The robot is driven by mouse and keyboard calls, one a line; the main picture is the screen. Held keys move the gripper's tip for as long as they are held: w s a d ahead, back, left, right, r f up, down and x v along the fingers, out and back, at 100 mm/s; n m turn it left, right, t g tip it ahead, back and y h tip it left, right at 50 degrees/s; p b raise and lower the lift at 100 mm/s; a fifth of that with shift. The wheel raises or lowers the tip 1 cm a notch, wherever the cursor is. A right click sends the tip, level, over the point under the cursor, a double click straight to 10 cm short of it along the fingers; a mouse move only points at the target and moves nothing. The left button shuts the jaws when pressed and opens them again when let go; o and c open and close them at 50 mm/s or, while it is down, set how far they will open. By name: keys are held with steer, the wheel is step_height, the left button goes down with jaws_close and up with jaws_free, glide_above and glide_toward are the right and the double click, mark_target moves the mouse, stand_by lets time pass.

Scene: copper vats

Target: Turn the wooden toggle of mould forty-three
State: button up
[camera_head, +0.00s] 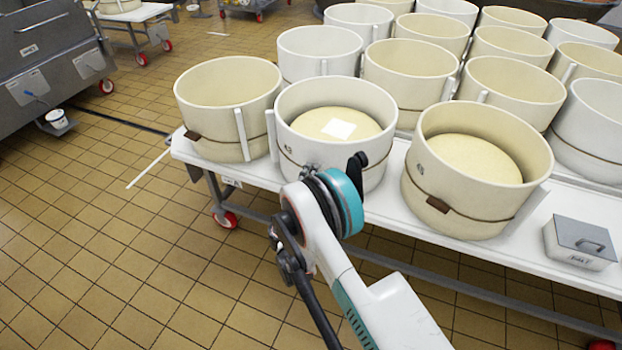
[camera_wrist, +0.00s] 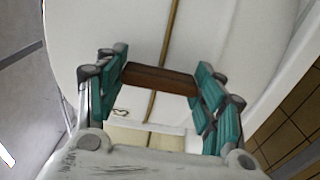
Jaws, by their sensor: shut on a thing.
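Mould forty-three (camera_head: 287,120) is a round white mould marked 43 at the front of the white table, with pale cheese and a white square (camera_head: 339,129) inside. My gripper (camera_head: 335,168) is at its front wall and hides the toggle in the head view. In the wrist view, the brown wooden toggle (camera_wrist: 158,79) lies crosswise between the teal finger pads of my gripper (camera_wrist: 162,82), which is shut on its two ends. A thin brown cord (camera_wrist: 170,30) runs along the mould wall to the toggle and beyond.
A cream mould (camera_head: 226,100) stands close left and another, with cheese, close right (camera_head: 470,205). Several moulds fill the table (camera_head: 585,205) behind. A grey lidded box (camera_head: 581,242) is at right. The tiled floor (camera_head: 120,240) in front is clear.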

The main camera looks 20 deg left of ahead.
steer(key=shift+f, duration=0.1)
steer(key=o, duration=1.1)
